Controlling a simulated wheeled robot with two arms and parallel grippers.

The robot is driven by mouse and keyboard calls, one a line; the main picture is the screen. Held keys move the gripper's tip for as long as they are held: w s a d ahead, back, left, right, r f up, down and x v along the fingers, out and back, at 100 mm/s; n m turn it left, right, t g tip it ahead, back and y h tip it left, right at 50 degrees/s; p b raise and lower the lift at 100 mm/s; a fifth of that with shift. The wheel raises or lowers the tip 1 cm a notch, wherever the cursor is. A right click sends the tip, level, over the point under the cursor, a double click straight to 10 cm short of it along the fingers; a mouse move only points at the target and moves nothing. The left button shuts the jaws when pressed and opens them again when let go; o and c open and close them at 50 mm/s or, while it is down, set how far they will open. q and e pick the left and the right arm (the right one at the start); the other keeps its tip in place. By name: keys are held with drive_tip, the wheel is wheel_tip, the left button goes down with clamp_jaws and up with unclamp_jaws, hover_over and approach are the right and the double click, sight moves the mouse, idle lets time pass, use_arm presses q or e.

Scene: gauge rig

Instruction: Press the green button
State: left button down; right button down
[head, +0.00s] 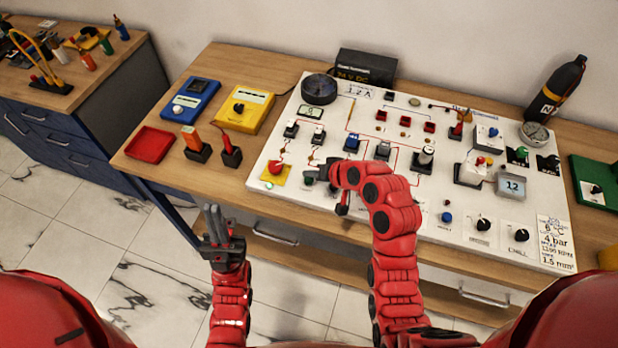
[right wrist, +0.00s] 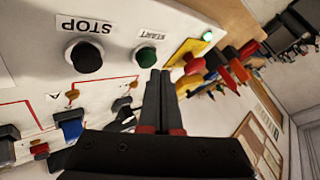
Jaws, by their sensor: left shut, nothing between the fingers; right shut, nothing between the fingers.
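The green button (right wrist: 146,57) sits on the white panel (right wrist: 112,18) under the word START in the right wrist view. In the head view it shows as a small green spot (head: 309,181) at the panel's front left. My right gripper (head: 311,174) is shut and empty, its fingertips right at the green button. In the right wrist view its fingertips (right wrist: 160,74) lie just beside the button's lower right edge; I cannot tell whether they touch it. My left gripper (head: 213,211) is shut and empty, held up in front of the table, apart from the panel.
A dark button (right wrist: 86,57) labelled STOP is beside the green one. A red button on a yellow plate (head: 276,169) is just left of it. Switches (head: 351,143) stand behind. A red tray (head: 149,145) and two meters (head: 243,109) are on the table's left.

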sight(312, 181)
drive_tip(key=shift+f+b, duration=0.4)
drive_tip(key=shift+f, duration=0.25)
idle(0.7)
idle(0.3)
drive_tip(key=shift+r+p, duration=0.35)
drive_tip(key=shift+r, duration=0.6)
drive_tip(key=shift+r, duration=0.1)
drive_tip(key=shift+r+p, duration=1.05)
drive_tip(key=shift+r, duration=1.4)
drive_tip(key=shift+f, duration=0.1)
